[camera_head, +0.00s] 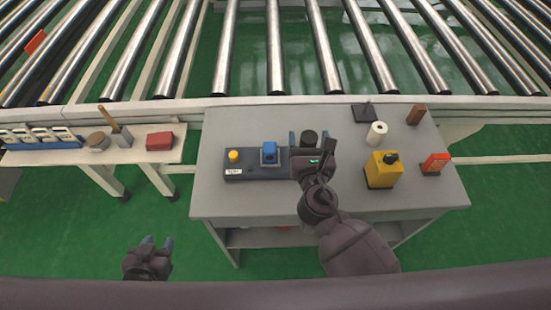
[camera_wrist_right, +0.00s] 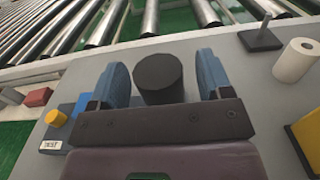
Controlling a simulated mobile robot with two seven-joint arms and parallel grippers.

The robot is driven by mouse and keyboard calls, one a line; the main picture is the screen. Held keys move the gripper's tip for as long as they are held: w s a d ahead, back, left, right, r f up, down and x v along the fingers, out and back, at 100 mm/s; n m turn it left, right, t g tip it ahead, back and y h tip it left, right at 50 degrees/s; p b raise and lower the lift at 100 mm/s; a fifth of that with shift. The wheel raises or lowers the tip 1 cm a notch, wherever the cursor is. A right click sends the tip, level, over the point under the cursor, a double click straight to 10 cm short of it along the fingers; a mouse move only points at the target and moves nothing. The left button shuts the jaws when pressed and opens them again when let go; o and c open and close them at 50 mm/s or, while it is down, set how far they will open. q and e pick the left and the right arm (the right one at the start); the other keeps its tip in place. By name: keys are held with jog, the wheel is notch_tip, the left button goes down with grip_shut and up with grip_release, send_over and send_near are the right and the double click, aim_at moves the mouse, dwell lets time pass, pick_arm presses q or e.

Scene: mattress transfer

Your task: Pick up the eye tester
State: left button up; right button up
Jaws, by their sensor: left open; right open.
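The tester appears to be the dark flat box (camera_head: 240,169) with a yellow button, a blue block and a white label, on the grey table; its left part also shows in the right wrist view (camera_wrist_right: 62,132). A black cylinder (camera_head: 309,136) stands by the box's right end; I cannot tell whether it is part of it. My right gripper (camera_head: 308,143) is open, its blue fingers either side of the cylinder, which also shows between them in the wrist view (camera_wrist_right: 158,78). My left gripper (camera_head: 156,242) is open and empty, low at the left, away from the table.
On the grey table (camera_head: 215,204), to the right, stand a white roll (camera_head: 377,133), a yellow device (camera_head: 382,170), an orange item (camera_head: 436,162) and a brown block (camera_head: 416,114). A side bench (camera_head: 160,156) holds a red box (camera_head: 160,140). A roller conveyor (camera_head: 226,50) runs behind.

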jog(key=c, duration=0.6)
grip_shut()
pick_arm(q)
jog(key=shift+s, duration=0.2)
pick_arm(e)
jog(key=shift+r, duration=0.1)
pick_arm(q)
jog(key=shift+w, duration=0.2)
